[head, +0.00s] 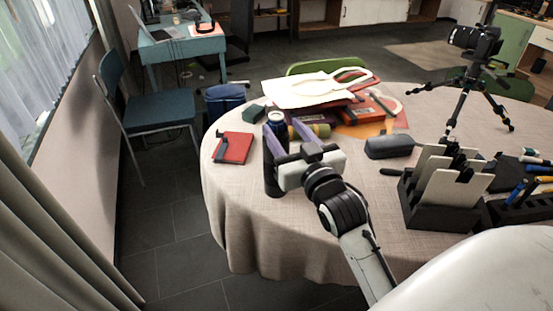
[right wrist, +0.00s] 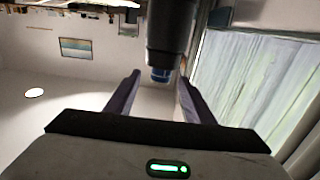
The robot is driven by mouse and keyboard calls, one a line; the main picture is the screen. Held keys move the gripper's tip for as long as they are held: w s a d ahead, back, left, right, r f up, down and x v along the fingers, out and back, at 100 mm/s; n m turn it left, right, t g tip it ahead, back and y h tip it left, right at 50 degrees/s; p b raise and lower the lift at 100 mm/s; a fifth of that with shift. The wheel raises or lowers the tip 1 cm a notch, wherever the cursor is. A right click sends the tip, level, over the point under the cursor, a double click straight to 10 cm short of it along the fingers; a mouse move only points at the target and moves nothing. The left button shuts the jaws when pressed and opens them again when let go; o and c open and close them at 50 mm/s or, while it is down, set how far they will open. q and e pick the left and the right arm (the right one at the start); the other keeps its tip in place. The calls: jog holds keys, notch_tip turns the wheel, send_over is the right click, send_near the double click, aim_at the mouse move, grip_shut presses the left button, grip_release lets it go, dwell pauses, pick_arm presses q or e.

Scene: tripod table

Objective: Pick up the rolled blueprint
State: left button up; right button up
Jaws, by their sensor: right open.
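The wrist view shows a gap between the fingers (right wrist: 158,78); contact cannot be told. My left gripper is not in view.
The clothed table (head: 240,215) holds a red notebook (head: 232,148) left of the cylinder, and an olive roll (head: 318,131), folders and a grey case (head: 388,146) behind and right. A dark organizer (head: 435,212) and a camera tripod (head: 465,85) stand right.

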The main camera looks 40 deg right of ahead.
jog(key=x, duration=0.9)
jog(key=shift+p, duration=0.4)
jog(key=shift+a+f, duration=0.1)
jog(key=shift+a, duration=0.05)
grip_shut()
